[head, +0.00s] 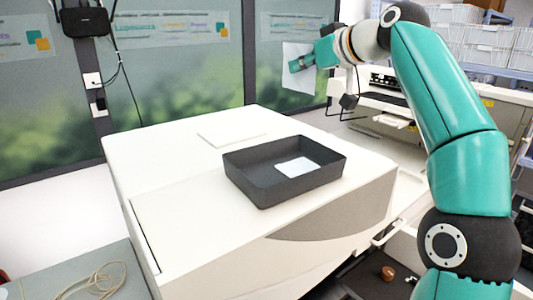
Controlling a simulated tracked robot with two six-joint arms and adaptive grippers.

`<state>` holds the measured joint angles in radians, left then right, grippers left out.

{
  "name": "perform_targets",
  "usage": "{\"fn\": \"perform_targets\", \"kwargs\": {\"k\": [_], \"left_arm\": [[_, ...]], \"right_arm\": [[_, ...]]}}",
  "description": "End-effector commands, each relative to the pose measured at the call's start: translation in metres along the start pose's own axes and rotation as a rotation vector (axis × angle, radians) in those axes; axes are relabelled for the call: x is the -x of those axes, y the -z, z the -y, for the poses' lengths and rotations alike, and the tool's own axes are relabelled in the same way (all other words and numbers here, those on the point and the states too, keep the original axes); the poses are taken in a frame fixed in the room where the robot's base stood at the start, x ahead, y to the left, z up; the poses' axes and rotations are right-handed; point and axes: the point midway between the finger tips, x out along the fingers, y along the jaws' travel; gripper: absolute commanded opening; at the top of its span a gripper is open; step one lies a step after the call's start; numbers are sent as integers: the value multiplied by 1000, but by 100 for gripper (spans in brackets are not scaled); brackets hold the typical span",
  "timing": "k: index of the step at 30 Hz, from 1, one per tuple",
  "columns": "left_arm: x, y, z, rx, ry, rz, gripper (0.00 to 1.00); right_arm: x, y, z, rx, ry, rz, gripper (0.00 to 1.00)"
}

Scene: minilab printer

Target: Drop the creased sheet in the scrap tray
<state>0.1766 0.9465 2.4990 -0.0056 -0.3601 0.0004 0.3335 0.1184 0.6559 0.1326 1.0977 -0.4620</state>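My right arm reaches in from the right, and its gripper (297,65) is at the top middle, beyond and above the printer's top. It appears shut on a white sheet (298,79), which hangs upright, clear of the printer; a crease is too small to make out. The dark grey open tray (262,188) stands on the white printer's top, nearer than the gripper. A small white piece (298,167) lies flat inside it. My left gripper is not in view.
The large white printer (190,215) fills the middle, with a flat pale panel or sheet (232,133) on top behind the tray. Another machine (390,90) stands at the back right below white baskets (490,42). A cable (95,283) lies on a grey surface at lower left.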

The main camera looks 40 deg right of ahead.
Motion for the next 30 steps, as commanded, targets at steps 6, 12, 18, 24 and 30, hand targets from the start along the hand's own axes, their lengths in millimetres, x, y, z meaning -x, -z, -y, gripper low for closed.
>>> {"fn": "perform_targets", "kwargs": {"k": [6, 12, 18, 24, 30], "left_arm": [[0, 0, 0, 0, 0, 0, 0], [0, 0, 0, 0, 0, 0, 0], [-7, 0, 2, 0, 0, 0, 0], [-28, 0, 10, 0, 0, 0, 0], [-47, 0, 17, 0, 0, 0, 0]], "right_arm": [[-3, 1, 6, 3, 9, 0, 0], [-6, 2, 9, 5, 15, 1, 0], [-7, 0, 15, 8, 20, -2, 0], [-4, -5, 37, 10, 22, -5, 0], [-8, -22, 40, 5, 16, -2, 0]]}}
